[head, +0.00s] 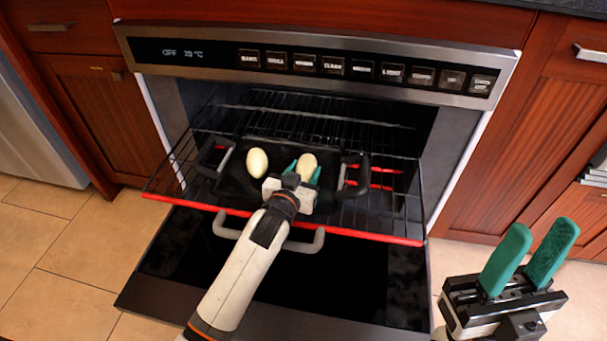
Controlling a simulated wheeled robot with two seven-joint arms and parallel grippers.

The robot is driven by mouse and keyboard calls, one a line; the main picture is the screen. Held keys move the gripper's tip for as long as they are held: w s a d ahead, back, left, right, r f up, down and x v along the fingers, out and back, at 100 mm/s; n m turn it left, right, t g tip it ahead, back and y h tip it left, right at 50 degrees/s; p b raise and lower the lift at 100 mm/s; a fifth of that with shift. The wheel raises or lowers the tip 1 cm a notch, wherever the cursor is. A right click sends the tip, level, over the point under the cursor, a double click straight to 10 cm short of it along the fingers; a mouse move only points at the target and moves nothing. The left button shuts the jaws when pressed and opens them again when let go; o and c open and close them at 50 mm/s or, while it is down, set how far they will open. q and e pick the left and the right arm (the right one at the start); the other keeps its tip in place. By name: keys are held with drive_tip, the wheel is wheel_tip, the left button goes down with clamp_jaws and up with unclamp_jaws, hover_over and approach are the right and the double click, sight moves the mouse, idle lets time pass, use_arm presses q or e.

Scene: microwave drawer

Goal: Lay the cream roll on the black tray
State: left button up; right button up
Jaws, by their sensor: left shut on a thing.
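The black tray (234,189) has a raised handle at each side and sits on the pulled-out oven rack. One cream roll (257,162) lies on the tray's left half, clear of my grippers. My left gripper (304,172) is over the tray's right half, shut on a second cream roll (307,161). The gripper hides the lower part of this roll, and I cannot tell whether it touches the tray. My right gripper (528,257) is at the lower right, away from the oven, with its green fingers apart and nothing between them.
The oven door (350,285) is folded down below the rack, with a grey handle. The wire rack (180,172) has a red front edge (375,236). The control panel (310,64) is above the opening. Wooden cabinets (100,110) flank the oven. The tiled floor at left is clear.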

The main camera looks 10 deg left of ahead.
use_arm(q)
drive_tip(key=o, duration=1)
